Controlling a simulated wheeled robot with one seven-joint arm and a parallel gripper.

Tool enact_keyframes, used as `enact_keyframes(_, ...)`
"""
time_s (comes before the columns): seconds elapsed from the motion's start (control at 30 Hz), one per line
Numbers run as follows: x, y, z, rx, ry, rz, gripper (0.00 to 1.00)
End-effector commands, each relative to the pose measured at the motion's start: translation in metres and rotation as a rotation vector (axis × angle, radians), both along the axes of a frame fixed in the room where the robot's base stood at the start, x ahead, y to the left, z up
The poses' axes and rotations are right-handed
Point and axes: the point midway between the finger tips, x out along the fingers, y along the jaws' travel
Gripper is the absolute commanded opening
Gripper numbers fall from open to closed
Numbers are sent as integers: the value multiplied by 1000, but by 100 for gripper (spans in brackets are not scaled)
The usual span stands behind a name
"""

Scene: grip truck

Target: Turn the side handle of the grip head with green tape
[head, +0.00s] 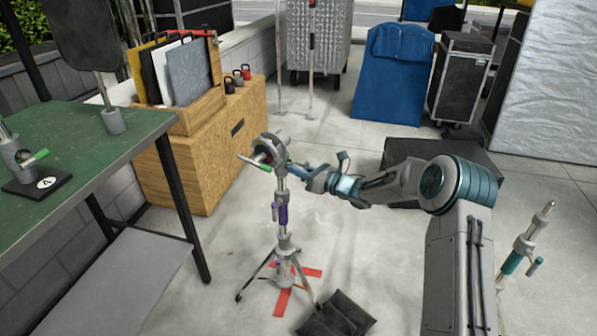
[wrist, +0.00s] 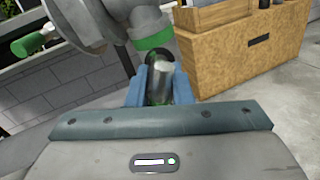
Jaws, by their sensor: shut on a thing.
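The grip head (head: 270,148) is a grey round clamp on top of a metal stand (head: 282,245). A bar with a green end (head: 246,160) sticks out to its left; this green end (wrist: 28,45) also shows at upper left in the wrist view. A green tape band (wrist: 152,40) circles the head's neck there. My gripper (head: 290,170) reaches in from the right, at the head's lower right side. In the wrist view its blue fingers (wrist: 160,88) are shut on a short grey metal cylinder, which looks like the side handle (wrist: 160,80). The handle's far part is hidden.
A green table (head: 90,150) with another clamp (head: 25,165) stands at left. A wooden cabinet (head: 235,135) is behind it. A dark bag (head: 337,315) lies at the stand's feet. Another stand (head: 520,250) with teal parts is at right. Open floor lies behind the stand.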

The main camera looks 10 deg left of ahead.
Motion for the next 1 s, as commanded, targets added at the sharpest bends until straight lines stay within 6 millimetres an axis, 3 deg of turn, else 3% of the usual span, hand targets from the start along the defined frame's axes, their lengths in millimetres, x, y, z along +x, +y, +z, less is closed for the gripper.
enact_keyframes(1.0,-2,1,-1,347,824,42,0)
